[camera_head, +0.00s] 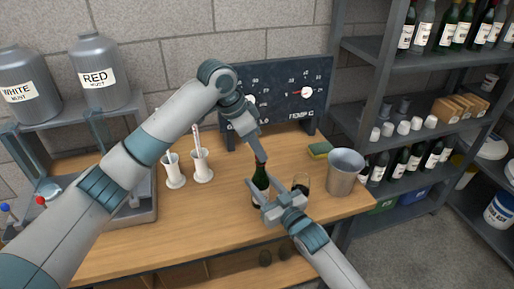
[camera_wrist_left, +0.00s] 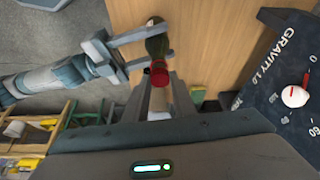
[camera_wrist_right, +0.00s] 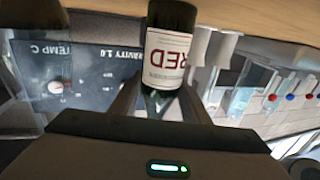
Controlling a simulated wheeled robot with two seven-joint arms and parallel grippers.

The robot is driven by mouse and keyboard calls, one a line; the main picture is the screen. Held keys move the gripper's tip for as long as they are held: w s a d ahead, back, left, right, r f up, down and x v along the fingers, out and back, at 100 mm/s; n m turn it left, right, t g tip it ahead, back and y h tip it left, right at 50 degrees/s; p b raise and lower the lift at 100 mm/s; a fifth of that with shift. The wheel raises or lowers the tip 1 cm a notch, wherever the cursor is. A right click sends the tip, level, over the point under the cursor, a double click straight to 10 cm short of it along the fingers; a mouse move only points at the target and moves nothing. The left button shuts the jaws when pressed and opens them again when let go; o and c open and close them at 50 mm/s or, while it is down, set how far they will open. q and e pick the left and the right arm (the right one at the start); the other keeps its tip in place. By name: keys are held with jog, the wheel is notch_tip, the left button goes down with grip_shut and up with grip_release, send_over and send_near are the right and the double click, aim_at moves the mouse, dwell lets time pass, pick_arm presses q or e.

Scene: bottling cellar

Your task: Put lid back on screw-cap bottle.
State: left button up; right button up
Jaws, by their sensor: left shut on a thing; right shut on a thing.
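The dark green screw-cap bottle (camera_head: 260,183) stands upright on the wooden table. Its white label reads RED in the right wrist view (camera_wrist_right: 166,62). My right gripper (camera_head: 259,200) is shut around the bottle's body from the front. The red lid (camera_wrist_left: 159,72) is between the fingers of my left gripper (camera_wrist_left: 160,90), which is shut on it. In the head view my left gripper (camera_head: 259,155) is directly over the bottle's neck. The lid appears lined up with the neck; I cannot tell whether it touches or sits on it.
A wine glass (camera_head: 301,184) stands close right of the bottle, near my right gripper. A metal bucket (camera_head: 345,172) and a sponge (camera_head: 320,149) are further right. White cylinders (camera_head: 202,166) stand left. A gauge board (camera_head: 280,95) is behind. The front table has free room.

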pick_arm(q)
jog(key=shift+f, duration=0.6)
dwell(0.3)
